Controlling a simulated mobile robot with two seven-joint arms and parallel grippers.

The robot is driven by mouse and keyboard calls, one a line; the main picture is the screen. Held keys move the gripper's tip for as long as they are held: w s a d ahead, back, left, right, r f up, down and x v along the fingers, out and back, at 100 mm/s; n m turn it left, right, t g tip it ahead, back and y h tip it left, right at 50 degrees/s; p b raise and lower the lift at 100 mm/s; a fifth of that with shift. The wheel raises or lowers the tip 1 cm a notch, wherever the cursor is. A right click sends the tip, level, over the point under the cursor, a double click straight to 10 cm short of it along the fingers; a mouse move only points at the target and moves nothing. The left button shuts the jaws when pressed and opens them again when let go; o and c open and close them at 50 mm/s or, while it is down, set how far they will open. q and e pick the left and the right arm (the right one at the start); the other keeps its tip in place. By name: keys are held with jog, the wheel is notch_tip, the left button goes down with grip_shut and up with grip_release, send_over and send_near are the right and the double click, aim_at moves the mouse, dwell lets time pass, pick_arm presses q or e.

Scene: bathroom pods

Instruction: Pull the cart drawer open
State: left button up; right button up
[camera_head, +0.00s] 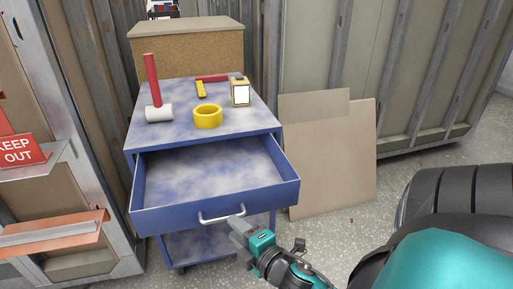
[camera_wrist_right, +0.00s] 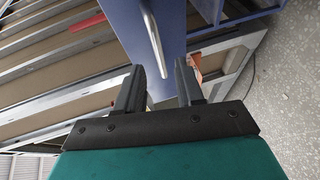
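The blue cart (camera_head: 270,113) stands in the middle of the head view. Its top drawer (camera_head: 170,220) is pulled well out, and its empty inside shows. A silver bar handle (camera_head: 215,219) is on the drawer front. My right gripper (camera_head: 238,227) is at the right end of the handle. In the right wrist view, the right gripper (camera_wrist_right: 158,70) has its fingers apart. The handle (camera_wrist_right: 152,35) runs down to the gap between the fingertips there. I cannot tell whether a finger touches it. My left gripper is not in view.
On the cart top are a red-handled mallet (camera_head: 152,82), a yellow tape roll (camera_head: 208,117), a hammer (camera_head: 212,78) and a small boxy item (camera_head: 240,92). Boards (camera_head: 335,160) lean at the right. A shelf with a red sign (camera_head: 22,152) stands left. Floor (camera_head: 330,235) is clear at front right.

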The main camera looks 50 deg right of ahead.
jog(key=v, duration=0.8)
jog(key=shift+s, duration=0.15)
jog(key=shift+r, duration=0.1)
